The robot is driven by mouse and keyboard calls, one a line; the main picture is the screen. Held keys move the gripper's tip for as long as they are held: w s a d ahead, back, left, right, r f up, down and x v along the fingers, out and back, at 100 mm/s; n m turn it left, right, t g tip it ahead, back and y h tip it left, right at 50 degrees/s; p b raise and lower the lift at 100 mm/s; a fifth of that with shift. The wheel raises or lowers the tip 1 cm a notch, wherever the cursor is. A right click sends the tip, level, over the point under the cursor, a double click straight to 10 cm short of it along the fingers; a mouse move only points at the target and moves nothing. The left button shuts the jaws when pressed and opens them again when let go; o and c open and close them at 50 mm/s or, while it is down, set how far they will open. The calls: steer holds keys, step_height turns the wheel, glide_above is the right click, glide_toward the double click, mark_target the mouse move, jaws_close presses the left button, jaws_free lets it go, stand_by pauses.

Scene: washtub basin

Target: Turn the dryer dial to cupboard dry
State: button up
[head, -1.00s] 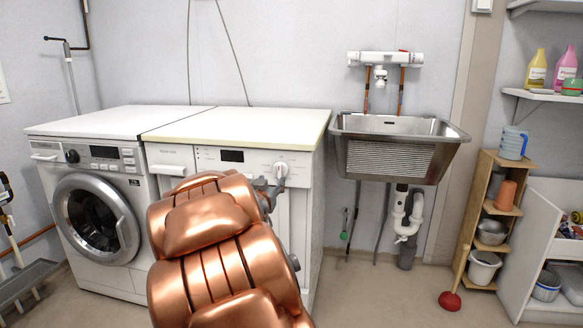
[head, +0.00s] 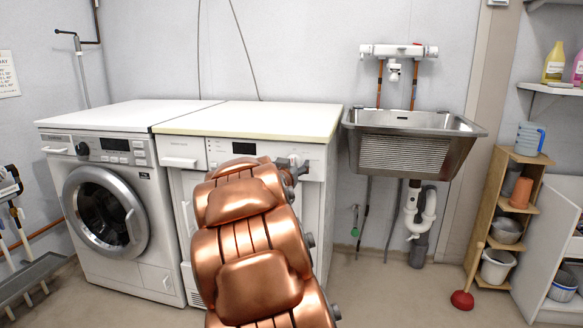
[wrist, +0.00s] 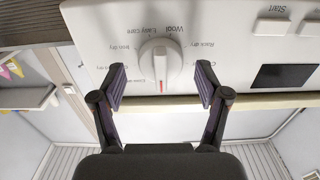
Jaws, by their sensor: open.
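The dryer (head: 250,122) is the right one of two white machines in the head view. Its white round dial (wrist: 160,62) has a raised grip with a red line, seen upside down in the wrist view. Printed labels ring the dial; "Wool", "Easy care", "Iron dry" and "Rack dry" are readable, others are partly covered by the fingers. My gripper (wrist: 162,87) is open, one finger on each side of the dial's lower end in the wrist view, with gaps to both. In the head view my copper arm covers much of the dryer front.
A washing machine (head: 105,210) stands left of the dryer. A steel sink (head: 410,145) hangs on the wall to the right, with pipes below. A dark display (wrist: 284,76) and a Start button (wrist: 271,26) lie beside the dial. Floor is clear below the sink.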

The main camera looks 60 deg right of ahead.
steer(key=shift+w, duration=0.1)
steer(key=c, duration=1.1)
steer(key=shift+m, duration=0.3)
steer(key=m+p, duration=0.1)
steer(key=m, duration=0.1)
steer(key=shift+m, duration=0.3)
steer(key=m, duration=0.4)
steer(key=shift+s+d+f+m+b, duration=0.15)
steer(key=shift+m+b, duration=0.35)
steer(key=shift+m, duration=1.55)
steer(key=shift+s+m+b, duration=0.1)
steer(key=shift+m+b, duration=0.35)
steer(key=shift+m, duration=1.9)
